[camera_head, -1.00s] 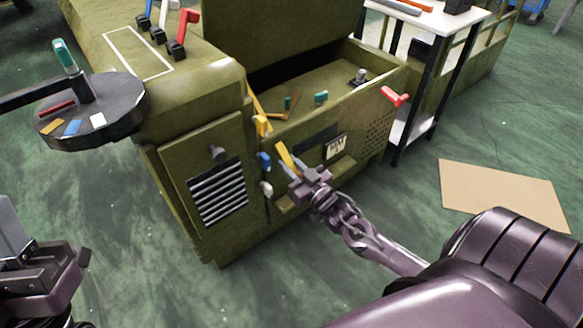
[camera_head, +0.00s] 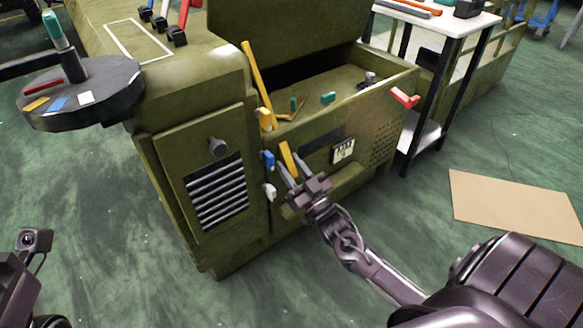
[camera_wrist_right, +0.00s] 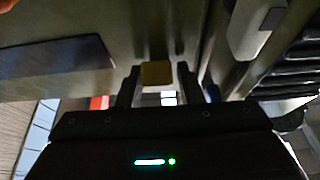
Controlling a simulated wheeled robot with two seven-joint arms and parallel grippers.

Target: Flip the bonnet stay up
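The bonnet (camera_head: 290,30) is a raised green panel over the chassis's open bay. A long thin yellow rod, seemingly the bonnet stay (camera_head: 254,78), leans up from the bay's near-left corner, its top in front of the bonnet's left edge. A yellow block (camera_head: 266,119) is at its foot. My right gripper (camera_head: 289,170) is at the front panel, fingers apart on either side of a short yellow lever (camera_head: 287,156). In the right wrist view a yellow block end (camera_wrist_right: 156,74) shows between the fingers, with narrow gaps. My left gripper is only partly visible at the lower left; its fingers are unclear.
Blue (camera_head: 268,160) and white (camera_head: 269,192) knobs sit left of my right gripper. A red lever (camera_head: 405,97) sticks out at the panel's right. A round tray (camera_head: 110,110) stands at the left. A cardboard sheet (camera_head: 515,205) lies on open floor at the right.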

